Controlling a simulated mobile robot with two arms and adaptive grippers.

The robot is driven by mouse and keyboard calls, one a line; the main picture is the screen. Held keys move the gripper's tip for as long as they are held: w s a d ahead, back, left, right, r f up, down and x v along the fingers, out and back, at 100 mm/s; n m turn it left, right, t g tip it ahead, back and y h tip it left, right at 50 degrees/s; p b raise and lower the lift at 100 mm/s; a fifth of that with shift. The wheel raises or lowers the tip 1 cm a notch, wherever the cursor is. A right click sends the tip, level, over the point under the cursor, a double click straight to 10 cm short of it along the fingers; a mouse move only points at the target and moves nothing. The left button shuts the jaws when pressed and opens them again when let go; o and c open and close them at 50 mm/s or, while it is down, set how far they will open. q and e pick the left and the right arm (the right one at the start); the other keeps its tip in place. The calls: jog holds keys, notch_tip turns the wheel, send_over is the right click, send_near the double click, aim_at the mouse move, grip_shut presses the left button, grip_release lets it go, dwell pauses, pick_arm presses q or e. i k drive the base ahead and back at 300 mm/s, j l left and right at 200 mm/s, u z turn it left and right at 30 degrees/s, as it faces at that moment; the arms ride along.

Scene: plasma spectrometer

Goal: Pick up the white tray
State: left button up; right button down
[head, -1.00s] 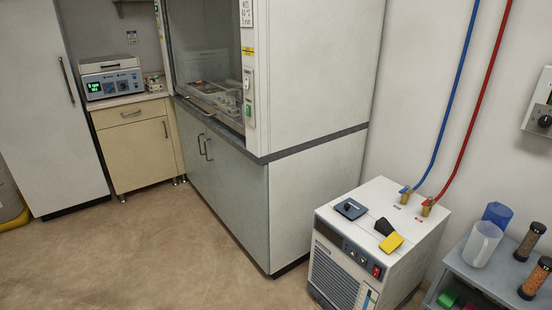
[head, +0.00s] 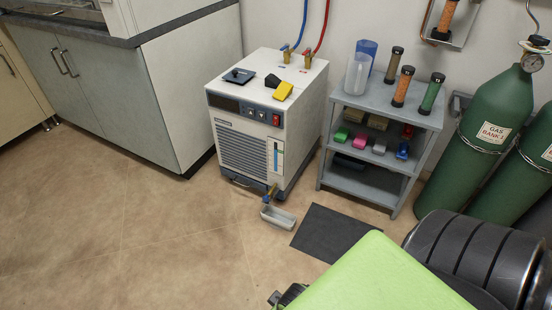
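The white tray (head: 278,217) is a small, shallow, open-topped tray on the floor in the head view. It sits in front of the white chiller unit (head: 235,150), just under the brass drain valve (head: 271,192) with its blue handle. It looks empty. No gripper touches it. My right arm comes in from the lower right. A small dark part at its end, apparently my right gripper (head: 286,296), shows at the bottom edge, below the tray and apart from it. Its fingers are mostly hidden or cut off. My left gripper is not in view.
A dark mat (head: 335,232) lies on the floor right of the tray. A grey shelf cart (head: 385,105) with bottles and small boxes stands behind it. Green gas cylinders (head: 492,130) stand at the right. The floor left of the tray is clear.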

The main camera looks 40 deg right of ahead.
aim_at(277, 219)
jog(key=l+z, duration=0.1)
jog(key=z, duration=1.15)
